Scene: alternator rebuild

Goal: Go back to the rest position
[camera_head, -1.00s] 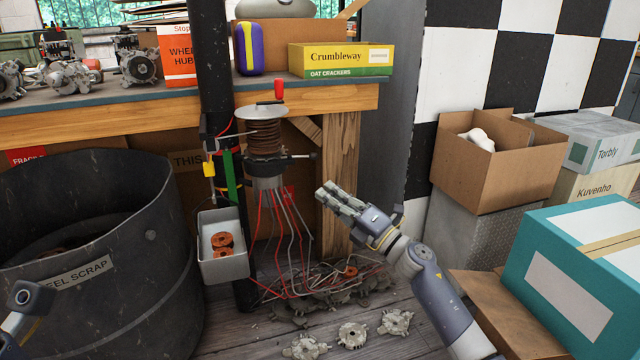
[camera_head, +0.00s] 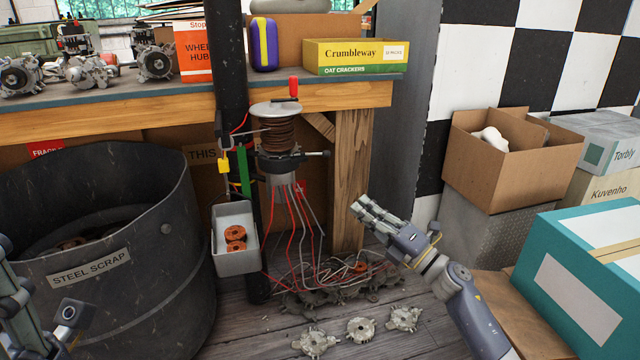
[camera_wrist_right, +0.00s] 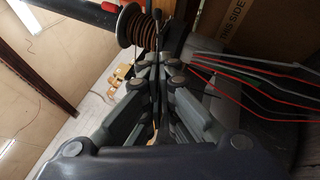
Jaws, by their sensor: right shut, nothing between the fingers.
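My right gripper (camera_head: 362,207) is shut and empty. It hangs in the air in front of the wooden bench leg (camera_head: 350,180), to the right of the coil winder (camera_head: 278,135) and its red and grey wires (camera_head: 292,225). In the right wrist view the fingers (camera_wrist_right: 160,75) are together, with the brown coil (camera_wrist_right: 143,32) beyond them and the red wires (camera_wrist_right: 235,85) to the right. My left arm (camera_head: 30,310) shows only in part at the lower left edge; its fingertips cannot be made out.
A steel scrap bin (camera_head: 120,285) stands at the left. A grey tray (camera_head: 236,262) holds copper rings. Metal castings (camera_head: 360,329) lie on the floor below my right gripper. Cardboard box (camera_head: 515,170) and teal box (camera_head: 580,285) crowd the right. The workbench (camera_head: 180,102) spans the back.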

